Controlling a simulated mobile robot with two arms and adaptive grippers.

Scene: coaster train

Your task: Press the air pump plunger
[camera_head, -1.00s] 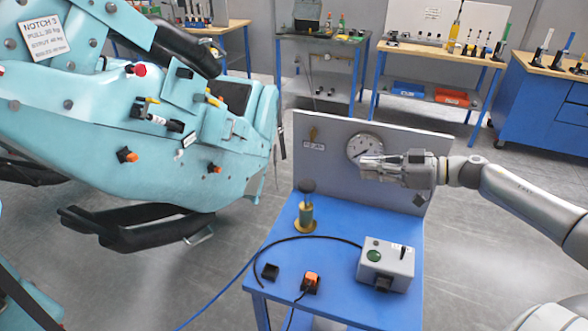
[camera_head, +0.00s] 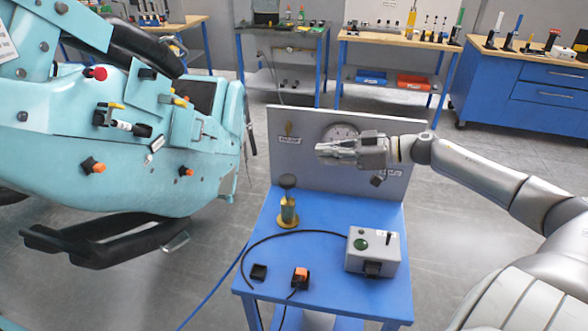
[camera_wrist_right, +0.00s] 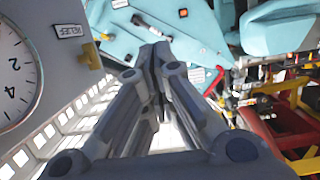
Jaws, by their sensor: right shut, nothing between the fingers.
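The air pump (camera_head: 288,214) stands upright on the blue table, with a brass-coloured body and a dark round plunger knob (camera_head: 287,181) on top. The knob appears raised above the body. My right gripper (camera_head: 318,150) is shut and empty. It points left in front of the gauge on the grey back panel, above and to the right of the pump in the head view. Its closed fingers (camera_wrist_right: 155,60) also show in the right wrist view, where the pump is not visible. My left gripper is not in view.
The blue table (camera_head: 325,292) also holds a grey box with a green button (camera_head: 372,252), an orange connector (camera_head: 301,277), a small black block (camera_head: 259,272) and a black hose. The panel (camera_head: 275,140) rises behind. A turquoise coaster car (camera_head: 110,150) stands at left.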

